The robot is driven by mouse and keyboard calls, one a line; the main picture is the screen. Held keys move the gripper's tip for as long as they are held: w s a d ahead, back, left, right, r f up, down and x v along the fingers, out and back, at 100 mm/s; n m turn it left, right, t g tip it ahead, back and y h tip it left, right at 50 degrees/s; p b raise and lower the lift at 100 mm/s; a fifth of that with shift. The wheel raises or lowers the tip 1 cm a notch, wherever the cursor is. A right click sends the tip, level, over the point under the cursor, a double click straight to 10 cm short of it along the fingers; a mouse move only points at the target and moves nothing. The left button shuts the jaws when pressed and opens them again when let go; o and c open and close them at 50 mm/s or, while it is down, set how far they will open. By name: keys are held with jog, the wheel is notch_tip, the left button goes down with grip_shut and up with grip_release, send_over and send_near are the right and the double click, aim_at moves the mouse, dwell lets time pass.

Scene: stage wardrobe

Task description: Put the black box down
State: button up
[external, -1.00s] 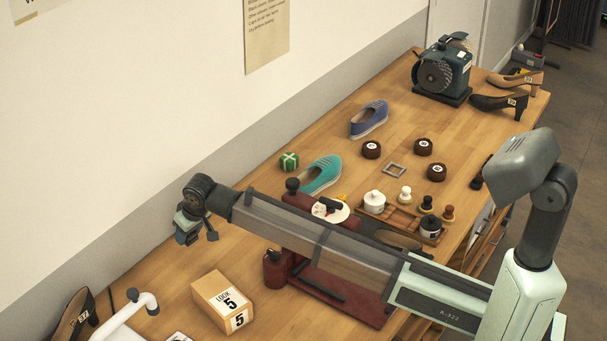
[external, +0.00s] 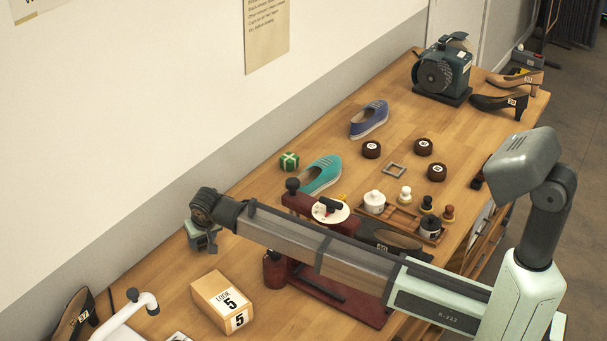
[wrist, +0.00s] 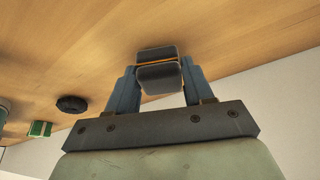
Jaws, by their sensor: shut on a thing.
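My gripper (wrist: 157,82) is shut on the black box (wrist: 158,76), a small dark block with rounded edges and a thin orange band around its middle. The box sits between the two blue-grey fingers in the wrist view, with bare wooden tabletop behind it. I cannot tell whether it touches the table. In the external view my gripper (external: 204,247) points down at the left rear of the table, close to the wall side. The box cannot be made out there.
The wooden table (external: 165,268) is bare around my gripper. A "LOOK 5" carton (external: 210,292) stands in front, a dark red bottle (external: 275,269) to the right.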

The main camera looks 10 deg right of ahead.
jog(key=shift+f, duration=0.2)
jog(key=o, duration=1)
jog(key=shift+r, duration=0.1)
jog(key=v, duration=1.2)
jog(key=shift+o, duration=0.4)
